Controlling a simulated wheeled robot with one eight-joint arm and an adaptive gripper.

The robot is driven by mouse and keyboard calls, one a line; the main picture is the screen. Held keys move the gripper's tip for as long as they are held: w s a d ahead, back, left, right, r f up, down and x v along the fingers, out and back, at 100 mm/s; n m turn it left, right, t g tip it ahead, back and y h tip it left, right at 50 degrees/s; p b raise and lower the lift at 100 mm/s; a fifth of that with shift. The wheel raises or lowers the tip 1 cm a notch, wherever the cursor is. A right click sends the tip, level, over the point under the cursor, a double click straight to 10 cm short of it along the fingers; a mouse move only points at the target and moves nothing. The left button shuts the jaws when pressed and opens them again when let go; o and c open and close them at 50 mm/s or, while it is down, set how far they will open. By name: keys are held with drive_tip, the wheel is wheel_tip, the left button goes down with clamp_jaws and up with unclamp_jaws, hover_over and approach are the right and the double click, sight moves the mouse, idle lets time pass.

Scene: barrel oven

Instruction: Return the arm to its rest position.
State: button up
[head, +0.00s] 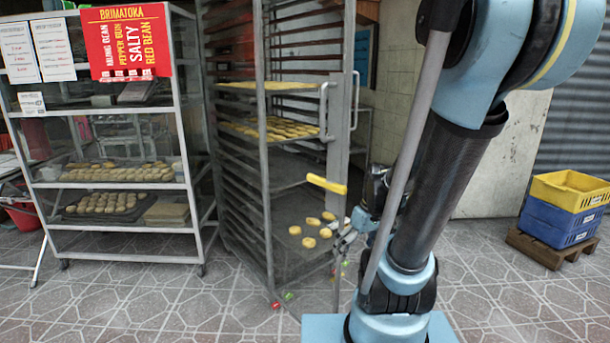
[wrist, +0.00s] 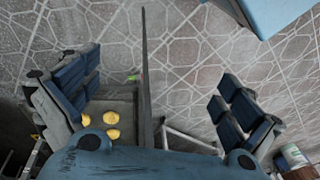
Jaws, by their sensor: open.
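My gripper shows in the wrist view (wrist: 160,100) with its two blue-padded fingers wide apart. Nothing is held between them. In the head view my gripper (head: 368,205) is low and partly hidden behind my arm, close to the right front edge of the tall metal rack (head: 270,190). In the wrist view a thin dark upright edge passes between the fingers, and several round yellow pastries (wrist: 112,134) lie on a tray beside the left finger. I cannot tell whether the gripper touches the rack.
Trays of pastries (head: 265,128) fill some rack levels. A yellow bar (head: 326,185) sticks out at the rack's front. A shelved glass case (head: 110,210) stands at left. Yellow and blue crates (head: 565,205) sit on a pallet at right. Tiled floor (head: 500,270) is clear between.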

drive_tip(key=s+d+r+m+t+h, duration=0.1)
drive_tip(key=s+d+r+m+h, duration=0.1)
drive_tip(key=s+d+r+m, duration=0.1)
drive_tip(key=shift+s+r+m, duration=0.6)
drive_tip(key=shift+s+m, duration=0.7)
idle(0.4)
